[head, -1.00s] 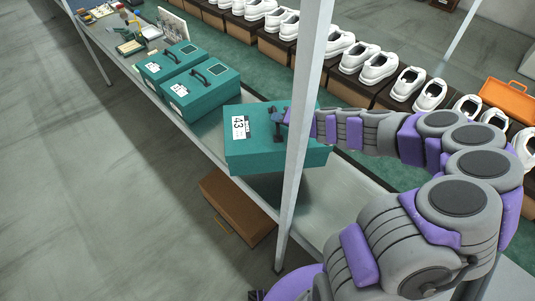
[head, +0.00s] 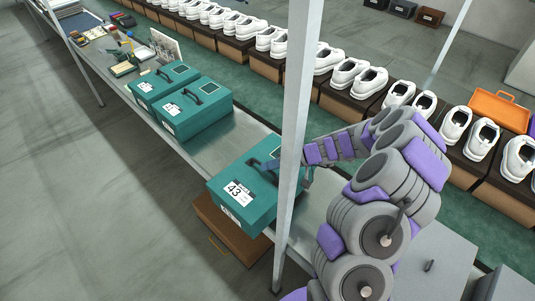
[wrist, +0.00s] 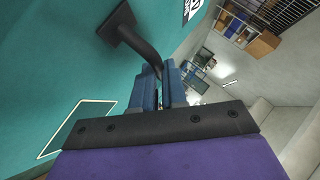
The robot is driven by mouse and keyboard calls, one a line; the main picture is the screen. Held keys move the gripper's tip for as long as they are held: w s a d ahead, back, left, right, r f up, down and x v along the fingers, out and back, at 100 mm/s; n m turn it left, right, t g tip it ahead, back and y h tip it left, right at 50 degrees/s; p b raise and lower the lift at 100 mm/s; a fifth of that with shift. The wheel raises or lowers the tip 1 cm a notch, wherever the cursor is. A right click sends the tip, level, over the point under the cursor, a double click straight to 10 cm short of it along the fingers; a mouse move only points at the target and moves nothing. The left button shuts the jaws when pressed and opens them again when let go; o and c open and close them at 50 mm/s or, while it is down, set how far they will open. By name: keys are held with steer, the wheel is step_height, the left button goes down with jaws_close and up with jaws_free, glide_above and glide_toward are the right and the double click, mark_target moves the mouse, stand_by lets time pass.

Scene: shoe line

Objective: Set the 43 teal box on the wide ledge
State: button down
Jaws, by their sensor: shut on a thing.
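The teal box labelled 43 (head: 228,207) is at the near part of the long grey ledge (head: 232,146), its label facing me. My gripper (head: 272,166) is shut on the black handle on its lid. In the wrist view the fingers (wrist: 161,85) close on the handle (wrist: 138,38), with the teal lid (wrist: 60,70) filling the left side. The box is over or on the ledge, its front near the ledge's front edge; I cannot tell if its underside touches.
Two other teal boxes (head: 199,118) (head: 157,86) stand farther along the ledge, with tools beyond. A grey post (head: 297,110) rises just right of the box. A brown drawer (head: 228,232) is below. White shoes line the belt behind; an orange case (head: 499,110) is at right.

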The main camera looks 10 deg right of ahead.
mark_target(270, 143)
steer(key=w, duration=0.4)
steer(key=w+d+f, duration=0.1)
steer(key=w, duration=0.3)
steer(key=w+d+b, duration=0.1)
steer(key=w, duration=0.4)
steer(key=shift+f, duration=0.15)
steer(key=shift+w, duration=0.55)
steer(key=shift+d+f+b, duration=0.1)
steer(key=shift+f+b, duration=0.55)
steer(key=shift+f, duration=1.15)
steer(key=c, duration=1.2)
jaws_free()
steer(key=shift+o, duration=0.2)
steer(key=shift+r, duration=0.1)
steer(key=p+v, duration=0.2)
steer(key=v, duration=1)
